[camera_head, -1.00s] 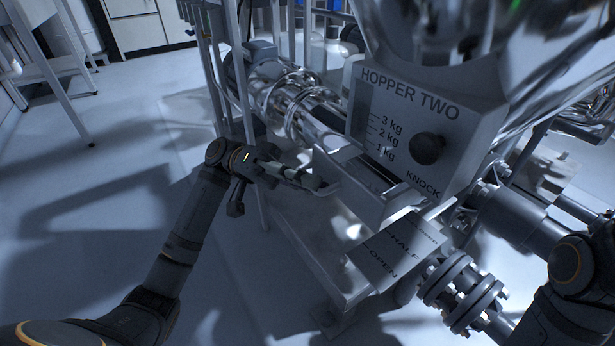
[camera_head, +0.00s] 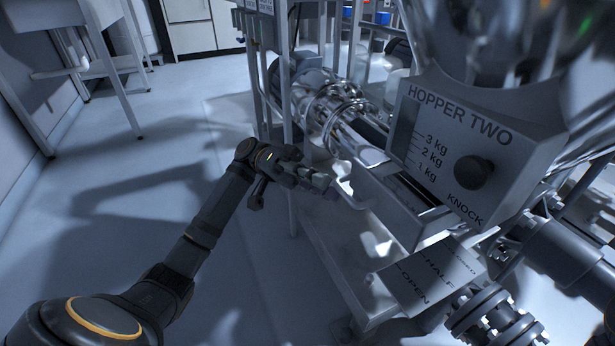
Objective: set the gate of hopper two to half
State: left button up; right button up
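Hopper two is at the right, with its grey front panel (camera_head: 466,128) reading "HOPPER TWO", a kg scale and a round black knock knob (camera_head: 474,171). Below it a tilted plate (camera_head: 430,277) is marked closed, half and open, the closed end partly in shadow. A shiny metal slide with a bent edge (camera_head: 352,192) sticks out left of the panel, above the plate. My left gripper (camera_head: 326,187) is at the left end of this metalwork, its fingertips close to the bent edge. I cannot tell whether they touch or grip it. My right gripper is out of view.
A metal frame with upright posts (camera_head: 286,110) stands just behind my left gripper. Shiny pipework (camera_head: 335,115) runs behind it, and a flanged pipe (camera_head: 495,318) is at lower right. The floor (camera_head: 110,240) at left is clear.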

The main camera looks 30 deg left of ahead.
pick_arm(q)
jog(key=v, duration=0.6)
jog(key=shift+a, duration=0.35)
jog(key=shift+w+f, duration=0.1)
jog(key=shift+w, duration=0.05)
